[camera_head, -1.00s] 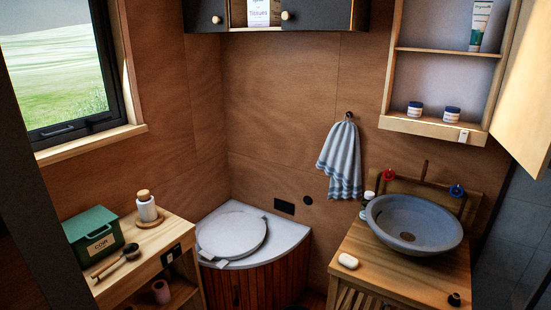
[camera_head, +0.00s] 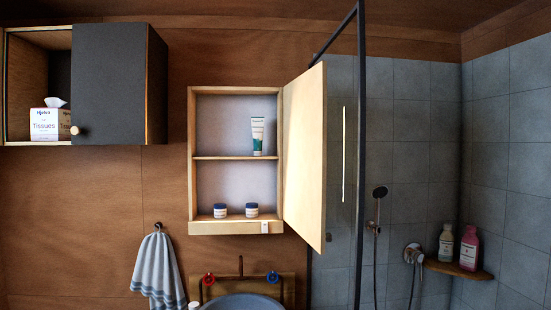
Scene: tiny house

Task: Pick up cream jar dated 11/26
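Two small cream jars with dark blue lids and pale labelled bodies stand side by side on the bottom shelf of the open wall cabinet (camera_head: 233,228). One is the left jar (camera_head: 220,211), the other is the right jar (camera_head: 252,210). The dates on them are too small to read, so I cannot tell which one says 11/26. Neither of my grippers is in view.
The cabinet door (camera_head: 305,155) is swung open to the right. A tube (camera_head: 257,136) stands on the upper shelf. Below are the basin (camera_head: 242,302) and a hanging towel (camera_head: 160,272). A dark wall cupboard (camera_head: 108,85) is at upper left. A black-framed shower is at right.

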